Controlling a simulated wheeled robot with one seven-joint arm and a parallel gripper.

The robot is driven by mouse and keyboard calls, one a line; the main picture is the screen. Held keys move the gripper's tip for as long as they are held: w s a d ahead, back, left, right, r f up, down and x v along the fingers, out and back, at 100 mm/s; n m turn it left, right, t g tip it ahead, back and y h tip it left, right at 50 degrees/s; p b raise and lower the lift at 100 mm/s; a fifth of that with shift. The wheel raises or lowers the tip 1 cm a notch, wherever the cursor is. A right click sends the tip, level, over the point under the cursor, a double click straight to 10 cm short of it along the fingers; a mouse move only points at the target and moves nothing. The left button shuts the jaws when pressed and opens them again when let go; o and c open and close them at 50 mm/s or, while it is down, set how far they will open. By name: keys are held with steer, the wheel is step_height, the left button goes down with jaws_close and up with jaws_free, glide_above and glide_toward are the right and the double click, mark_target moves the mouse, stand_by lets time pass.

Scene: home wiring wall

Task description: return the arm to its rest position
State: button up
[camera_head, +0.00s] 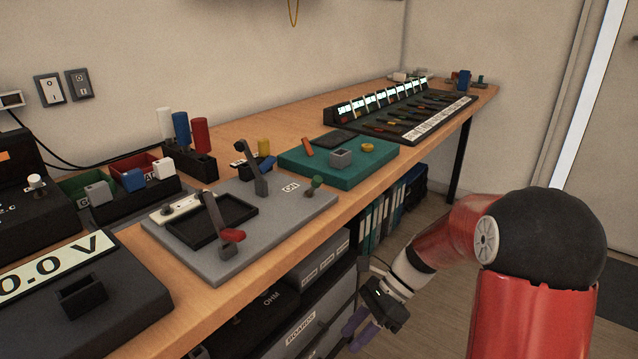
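My red and black arm comes in at the right of the head view, bent at a dark rounded joint. Its end reaches down and left, in front of the bench. My gripper (364,331) hangs below the level of the bench top (222,302), beside the shelves under it. Its purple fingers point down and appear spread apart. I see nothing between them. The gripper looks apart from the bench and from the things on it.
On the bench stand a grey switch board (290,215) with levers, a teal board (365,172), a long panel with lit displays (400,115), and a meter reading 0.0 V (60,265). Binders (380,220) and drawers (320,320) sit below.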

steer(key=s+d+r+n+t+h+p, duration=0.1)
steer(key=s+d+r+n+t+h, duration=0.3)
steer(key=s+r+n, duration=0.3)
steer(key=s+d+r+n+t+h+p, duration=0.1)
steer(key=s+d+r+n+t+h, duration=0.3)
steer(key=r+n, duration=0.5)
steer(key=s+t, duration=0.2)
steer(key=s, duration=0.1)
steer(key=shift+s, duration=0.2)
